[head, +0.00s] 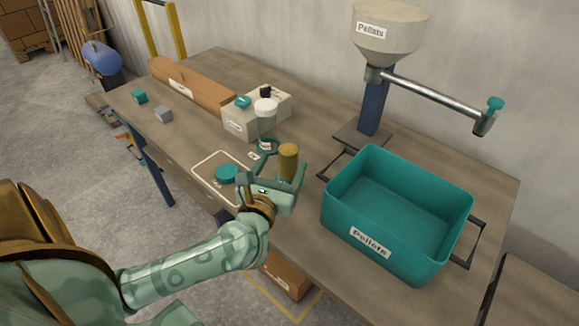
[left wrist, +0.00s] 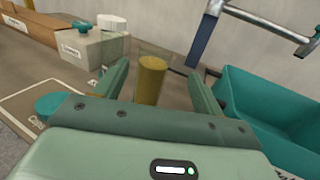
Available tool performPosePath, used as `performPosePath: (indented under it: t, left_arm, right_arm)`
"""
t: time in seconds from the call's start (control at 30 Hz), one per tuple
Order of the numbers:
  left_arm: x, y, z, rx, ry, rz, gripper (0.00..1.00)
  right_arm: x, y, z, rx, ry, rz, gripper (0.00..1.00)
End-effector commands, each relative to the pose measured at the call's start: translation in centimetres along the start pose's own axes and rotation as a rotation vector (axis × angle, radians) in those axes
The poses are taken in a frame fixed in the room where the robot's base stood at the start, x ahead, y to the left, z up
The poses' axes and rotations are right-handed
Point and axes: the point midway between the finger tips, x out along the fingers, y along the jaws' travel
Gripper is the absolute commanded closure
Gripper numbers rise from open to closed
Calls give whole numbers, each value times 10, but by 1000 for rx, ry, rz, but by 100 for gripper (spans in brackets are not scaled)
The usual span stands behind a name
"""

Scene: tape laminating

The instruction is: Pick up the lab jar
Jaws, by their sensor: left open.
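My left gripper (head: 285,178) is open over the table. A mustard-yellow cylinder (head: 289,160) stands upright at its fingers. In the left wrist view the cylinder (left wrist: 150,80) is between the two spread fingers (left wrist: 160,92), with a faint clear outline around it that may be glass. I cannot tell if this is the lab jar. Its lower part is hidden by the gripper. A teal cap (head: 227,172) lies on an outlined mat (head: 207,163). My right gripper is not in view.
A teal bin (head: 370,235) marked Pellets stands to the right, below a hopper (head: 388,32) with a metal tube (head: 435,93).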

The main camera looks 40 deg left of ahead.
Motion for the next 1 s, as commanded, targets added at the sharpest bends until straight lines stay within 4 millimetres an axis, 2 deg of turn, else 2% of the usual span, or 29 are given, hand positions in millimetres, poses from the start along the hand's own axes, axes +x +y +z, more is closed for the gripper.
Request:
performPosePath:
  t: [0.1, 0.37, 0.6, 0.87, 0.9, 1.0]
  left_arm:
    - [24, 0, -2, 2, -1, 0, 31]
    - [48, 2, 0, 4, -2, -1, 31]
    - [85, 8, 2, 3, -1, -1, 31]
    - [90, 8, 5, 3, -1, -1, 31]
    - [90, 8, 5, 3, -1, -1, 34]
    - [90, 8, 5, 3, -1, -1, 62]
  right_arm:
    - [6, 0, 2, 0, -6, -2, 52]
    - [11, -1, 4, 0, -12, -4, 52]
    - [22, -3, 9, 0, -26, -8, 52]
    - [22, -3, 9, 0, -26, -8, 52]
    - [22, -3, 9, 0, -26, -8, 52]
    - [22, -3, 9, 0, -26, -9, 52]
